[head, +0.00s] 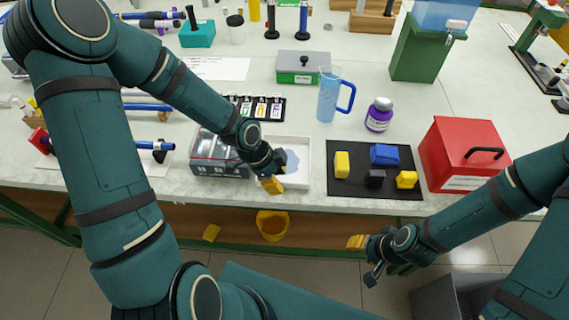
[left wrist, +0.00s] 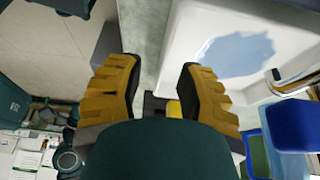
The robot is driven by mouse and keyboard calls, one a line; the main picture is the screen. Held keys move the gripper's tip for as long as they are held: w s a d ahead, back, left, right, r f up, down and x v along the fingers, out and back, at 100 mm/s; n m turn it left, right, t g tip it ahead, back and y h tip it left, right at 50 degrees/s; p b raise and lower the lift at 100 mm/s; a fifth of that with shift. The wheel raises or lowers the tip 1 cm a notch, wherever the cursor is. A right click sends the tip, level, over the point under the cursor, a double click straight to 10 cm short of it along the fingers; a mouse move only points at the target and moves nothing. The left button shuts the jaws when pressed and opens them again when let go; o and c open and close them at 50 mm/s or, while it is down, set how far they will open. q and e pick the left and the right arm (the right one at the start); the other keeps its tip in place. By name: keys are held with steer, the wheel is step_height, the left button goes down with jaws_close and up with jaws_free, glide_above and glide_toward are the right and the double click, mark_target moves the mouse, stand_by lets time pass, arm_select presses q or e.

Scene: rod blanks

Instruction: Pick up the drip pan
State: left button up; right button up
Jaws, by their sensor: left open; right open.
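The drip pan (head: 304,149) is a shallow white tray with a pale blue puddle in it, on the table near its front edge. My left gripper (head: 271,184) is at the pan's front left corner and hides part of it. In the left wrist view the pan (left wrist: 196,32) fills the upper right. There the open left gripper's yellow fingers (left wrist: 158,92) are apart, with the pan's side edge showing beyond the gap; whether they touch it I cannot tell. My right gripper (head: 362,256) is open and empty, in front of the table, away from the pan.
A grey clear-topped box (head: 220,172) stands close on the pan's left. A black mat (head: 340,188) with yellow, blue and black blocks lies to its right, then a red toolbox (head: 455,150). A blue jug (head: 327,100) stands behind. A yellow bucket (head: 272,226) is below the table edge.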

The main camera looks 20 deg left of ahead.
mark_target(282, 184)
arm_select(q)
steer(key=x, duration=0.3)
steer(key=shift+w+d+f+b, duration=0.1)
steer(key=shift+w+b, duration=0.1)
steer(key=shift+b, duration=0.2)
jaws_close()
